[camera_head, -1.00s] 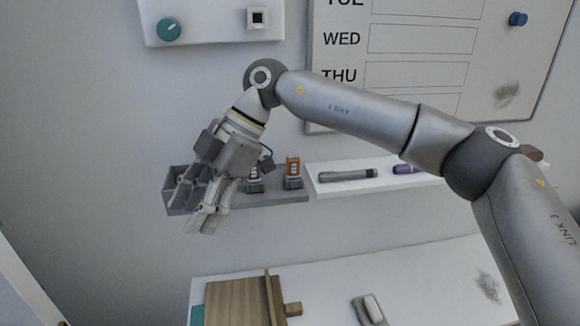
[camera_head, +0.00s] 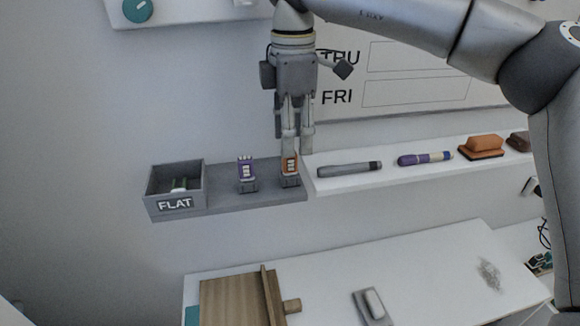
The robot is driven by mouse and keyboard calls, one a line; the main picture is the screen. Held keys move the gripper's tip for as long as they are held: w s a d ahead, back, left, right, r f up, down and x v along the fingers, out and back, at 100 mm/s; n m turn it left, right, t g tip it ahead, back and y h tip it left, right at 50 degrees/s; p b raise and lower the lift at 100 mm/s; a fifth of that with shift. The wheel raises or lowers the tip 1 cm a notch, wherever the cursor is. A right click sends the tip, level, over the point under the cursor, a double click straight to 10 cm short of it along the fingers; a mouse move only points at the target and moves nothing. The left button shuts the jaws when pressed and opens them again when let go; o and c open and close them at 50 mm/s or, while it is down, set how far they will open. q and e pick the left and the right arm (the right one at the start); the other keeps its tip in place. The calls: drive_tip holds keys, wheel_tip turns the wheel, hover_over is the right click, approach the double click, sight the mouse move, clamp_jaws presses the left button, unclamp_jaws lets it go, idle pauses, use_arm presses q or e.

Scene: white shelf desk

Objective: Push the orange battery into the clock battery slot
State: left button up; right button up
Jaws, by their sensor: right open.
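The orange battery (camera_head: 290,164) stands upright in a small grey holder on the grey shelf (camera_head: 225,200), at its right end. My right gripper (camera_head: 296,152) points down directly over the orange battery, fingers apart; its fingertips overlap the battery's top in the picture, and I cannot tell whether they touch it. No clock or clock battery slot can be made out in this view. My left gripper does not show.
A grey box marked FLAT (camera_head: 175,190) with something inside stands at the shelf's left end. The white shelf (camera_head: 420,165) to the right holds a grey marker (camera_head: 349,169), a purple marker (camera_head: 425,158) and an orange eraser (camera_head: 482,147). A wooden piece (camera_head: 238,300) lies on the desk below.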

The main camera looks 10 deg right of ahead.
sight(290, 167)
drive_tip(key=f+p, duration=0.1)
drive_tip(key=f, duration=0.1)
drive_tip(key=f+p, duration=0.1)
drive_tip(key=f, duration=0.1)
drive_tip(key=shift+w+a+f, duration=0.15)
drive_tip(key=shift+a+f, duration=0.05)
drive_tip(key=shift+f, duration=0.35)
drive_tip(key=shift+w, duration=0.1)
drive_tip(key=shift+c, duration=0.3)
drive_tip(key=c, duration=0.5)
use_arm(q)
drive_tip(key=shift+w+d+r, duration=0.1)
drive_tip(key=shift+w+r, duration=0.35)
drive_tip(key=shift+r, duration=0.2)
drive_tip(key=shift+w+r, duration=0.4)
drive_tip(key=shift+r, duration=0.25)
use_arm(e)
clamp_jaws()
